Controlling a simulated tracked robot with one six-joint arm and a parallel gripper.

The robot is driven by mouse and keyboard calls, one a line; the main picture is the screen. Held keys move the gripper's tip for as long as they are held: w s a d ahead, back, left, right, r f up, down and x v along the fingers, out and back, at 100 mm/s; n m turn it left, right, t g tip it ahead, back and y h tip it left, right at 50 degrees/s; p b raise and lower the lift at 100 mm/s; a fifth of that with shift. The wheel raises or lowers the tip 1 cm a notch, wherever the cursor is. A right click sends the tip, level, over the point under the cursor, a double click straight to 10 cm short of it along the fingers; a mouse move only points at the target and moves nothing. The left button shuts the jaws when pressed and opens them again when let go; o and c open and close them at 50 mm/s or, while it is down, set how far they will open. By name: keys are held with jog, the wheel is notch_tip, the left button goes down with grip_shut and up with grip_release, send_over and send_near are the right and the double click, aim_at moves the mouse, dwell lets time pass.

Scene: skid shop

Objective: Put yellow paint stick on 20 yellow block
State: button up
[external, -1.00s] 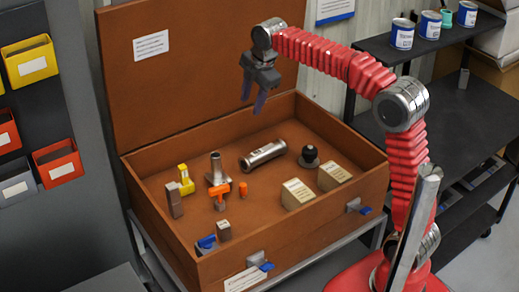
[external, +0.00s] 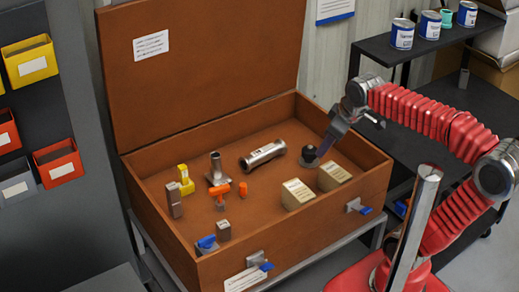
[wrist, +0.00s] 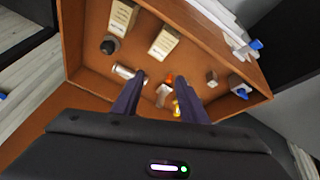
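A yellow block-like piece (external: 186,181) stands at the left inside the open brown case; it also shows in the wrist view (wrist: 177,109), partly hidden by a finger. I cannot make out a separate yellow paint stick or a number 20. Two pale cream-yellow blocks with markings stand at the right: the nearer one (external: 298,195) and the farther one (external: 334,177). They also show at the top of the wrist view. My gripper (external: 321,156) is above the right part of the case, tilted, by the black knob in the picture.
A dark shelf with cans stands right.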

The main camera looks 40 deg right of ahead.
jog(key=s+d+f+m, duration=0.1)
jog(key=s+f+m, duration=0.3)
jog(key=s+f, duration=0.2)
jog(key=shift+s+d+m+t, duration=0.3)
jog(key=shift+s, duration=0.3)
dwell(0.6)
